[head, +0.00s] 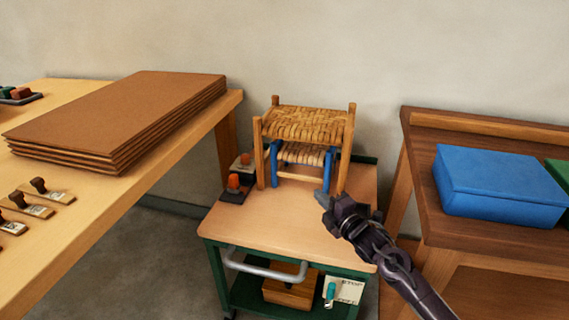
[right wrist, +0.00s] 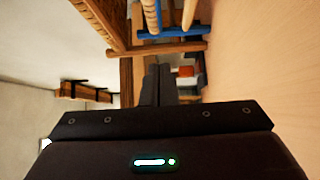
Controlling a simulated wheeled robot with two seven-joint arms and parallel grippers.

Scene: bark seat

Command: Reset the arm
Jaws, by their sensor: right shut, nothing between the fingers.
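My right arm comes in from the lower right in the head view, with its gripper (head: 326,201) over the green cart's top, close to the front right leg of a woven-seat stool (head: 307,122). In the right wrist view the two fingers (right wrist: 157,84) are together with nothing between them, and the stool's wooden legs and rails (right wrist: 160,49) show just beyond. I cannot tell whether the fingers touch the stool. A smaller stool with blue legs (head: 327,171) stands beneath the wooden one. My left gripper is not in view.
The stools stand on a cart (head: 280,225) with a grey handle. Orange-topped items (head: 234,183) sit at its left edge. A bench with stacked brown boards (head: 120,115) is at left. A dark wooden table with a blue box (head: 500,190) is at right. The cart's front top is clear.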

